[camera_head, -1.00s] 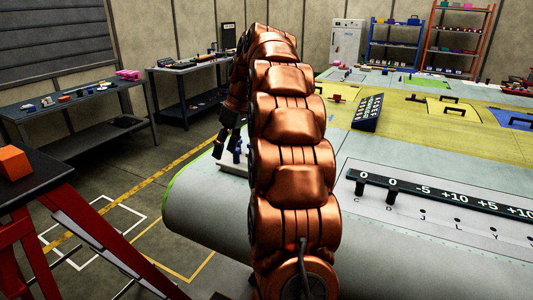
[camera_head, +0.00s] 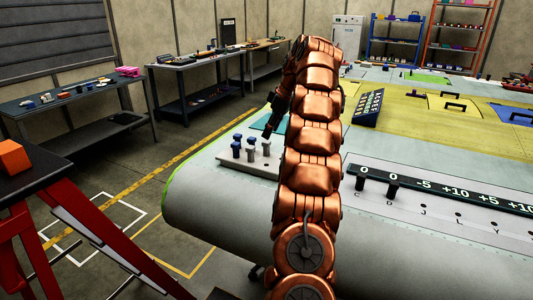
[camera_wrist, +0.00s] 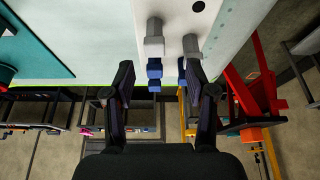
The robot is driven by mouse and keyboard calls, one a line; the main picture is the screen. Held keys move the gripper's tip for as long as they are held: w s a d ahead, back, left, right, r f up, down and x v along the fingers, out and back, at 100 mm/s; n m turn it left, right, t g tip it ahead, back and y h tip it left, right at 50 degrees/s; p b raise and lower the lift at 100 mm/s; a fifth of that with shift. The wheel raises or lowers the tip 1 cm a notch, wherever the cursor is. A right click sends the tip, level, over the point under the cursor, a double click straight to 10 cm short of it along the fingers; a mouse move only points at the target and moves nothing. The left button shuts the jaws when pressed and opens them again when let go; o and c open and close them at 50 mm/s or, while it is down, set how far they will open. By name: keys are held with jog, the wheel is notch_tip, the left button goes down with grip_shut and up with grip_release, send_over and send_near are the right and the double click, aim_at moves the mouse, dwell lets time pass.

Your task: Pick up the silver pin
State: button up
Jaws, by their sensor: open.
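A white pin block (camera_head: 262,166) stands on the near left part of the wing in the head view. Several upright pins with grey bodies and blue parts stand on it, one grey pin (camera_head: 266,148) at its right side. I cannot tell which one is the silver pin. My gripper (camera_wrist: 165,82) is open and empty. The left pin lines up between its fingers, and the right pin lies by the right finger. In the head view, my gripper (camera_head: 270,132) is just above the block.
A teal panel (camera_wrist: 35,40) lies beside the block. A black numbered strip (camera_head: 450,190) with pegs runs along the wing's front. A dark keypad-like block (camera_head: 368,108) stands farther back.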

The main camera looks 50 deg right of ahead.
aim_at(266, 151)
jog(key=shift+w+d+f+p, duration=0.2)
jog(key=shift+f+p, duration=0.2)
jog(key=shift+f, duration=0.4)
jog(key=shift+w+d+f+p, duration=0.1)
jog(key=shift+w+f+p, duration=0.2)
jog(key=shift+f, duration=0.45)
jog(key=shift+p+x, duration=0.35)
jog(key=shift+x, duration=0.8)
jog(key=shift+s+a, duration=0.1)
jog(key=shift+c, duration=0.2)
grip_shut()
